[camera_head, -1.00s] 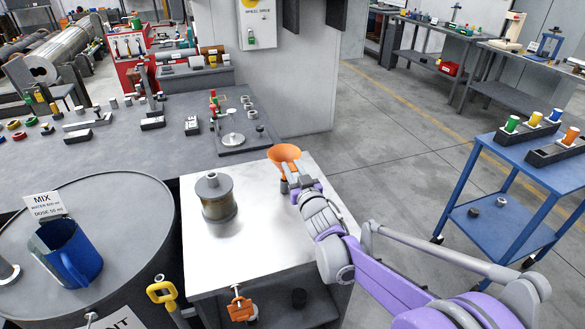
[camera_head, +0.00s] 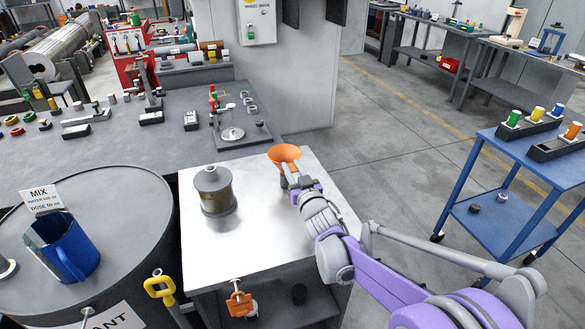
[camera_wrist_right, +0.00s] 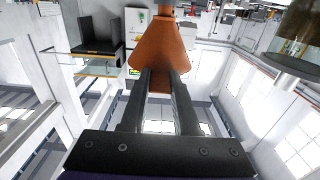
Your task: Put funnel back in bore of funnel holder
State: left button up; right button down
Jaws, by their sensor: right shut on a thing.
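The orange funnel (camera_head: 284,153) is at the far right corner of the light-topped table, at the tips of my right gripper (camera_head: 291,178). In the right wrist view, the funnel (camera_wrist_right: 160,48) sits between the two dark fingers of my right gripper (camera_wrist_right: 158,85), which are shut on it. Its cone fills the top middle of that view. Whether the funnel touches anything below it cannot be told. I cannot make out the funnel holder or its bore in either view. My left gripper is not in view.
A drum (camera_head: 130,225) carrying a blue jug (camera_head: 70,247) stands at left. The tabletop between jar and gripper is clear.

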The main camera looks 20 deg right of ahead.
jog(key=shift+f+b, duration=0.35)
jog(key=shift+f, duration=0.2)
jog(key=c, duration=0.6)
grip_release()
jog(key=shift+s, duration=0.1)
jog(key=s, duration=1)
jog(key=shift+s+d+f, duration=0.1)
jog(key=shift+s+d, duration=0.1)
jog(key=shift+s, duration=0.1)
